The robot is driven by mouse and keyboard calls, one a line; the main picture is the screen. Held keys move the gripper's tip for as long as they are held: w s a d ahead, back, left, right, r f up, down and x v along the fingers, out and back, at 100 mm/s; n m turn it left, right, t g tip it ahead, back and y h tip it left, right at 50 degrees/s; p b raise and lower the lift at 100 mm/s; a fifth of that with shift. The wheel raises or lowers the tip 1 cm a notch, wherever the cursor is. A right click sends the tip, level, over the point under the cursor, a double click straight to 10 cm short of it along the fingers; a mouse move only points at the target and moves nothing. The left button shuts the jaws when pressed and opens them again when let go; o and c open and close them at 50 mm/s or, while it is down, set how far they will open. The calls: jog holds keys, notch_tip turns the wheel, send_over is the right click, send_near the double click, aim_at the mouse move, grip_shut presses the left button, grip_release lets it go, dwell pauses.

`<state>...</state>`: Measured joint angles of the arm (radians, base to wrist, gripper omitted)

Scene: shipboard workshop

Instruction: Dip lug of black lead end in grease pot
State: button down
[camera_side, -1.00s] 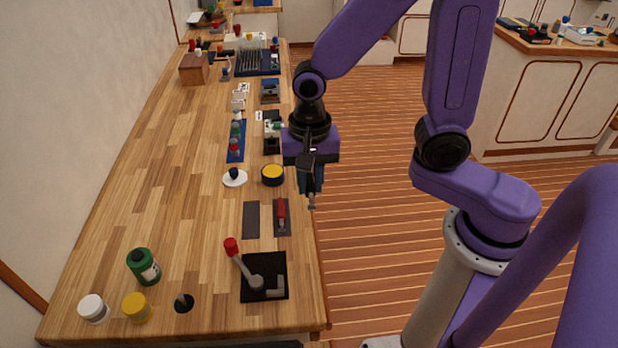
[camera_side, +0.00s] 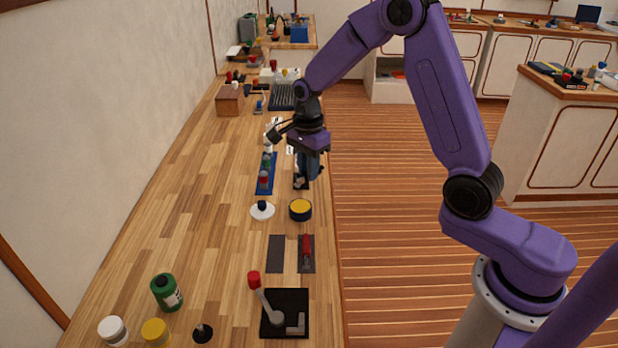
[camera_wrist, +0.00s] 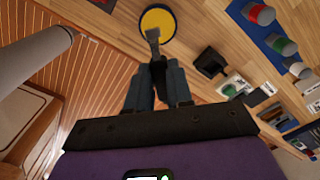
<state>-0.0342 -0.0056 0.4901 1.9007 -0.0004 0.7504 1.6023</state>
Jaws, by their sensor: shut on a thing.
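My gripper (camera_wrist: 155,88) is shut on the black lead end (camera_wrist: 158,70), whose grey metal lug (camera_wrist: 153,37) sticks out past the fingertips. In the wrist view the lug overlaps the near edge of the yellow grease in the pot (camera_wrist: 158,20); I cannot tell whether they touch. In the side view my gripper (camera_side: 312,172) is tilted and appears beyond and above the dark-rimmed grease pot (camera_side: 300,210), with a visible gap between them. The lug is not clear there. The pot is open, and a white lid with a black knob (camera_side: 262,211) lies left of it.
A red-handled lead end (camera_side: 306,250) lies on a dark pad, beside an empty pad (camera_side: 276,254). A blue strip with several coloured items (camera_side: 265,175) lies left of my gripper.

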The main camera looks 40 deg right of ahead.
jog(key=shift+w+d+f, duration=0.1)
jog(key=shift+d+f, duration=0.05)
jog(key=shift+f, duration=2.85)
jog(key=shift+f, duration=0.65)
jog(key=shift+r, duration=0.1)
jog(key=shift+r, duration=3.5)
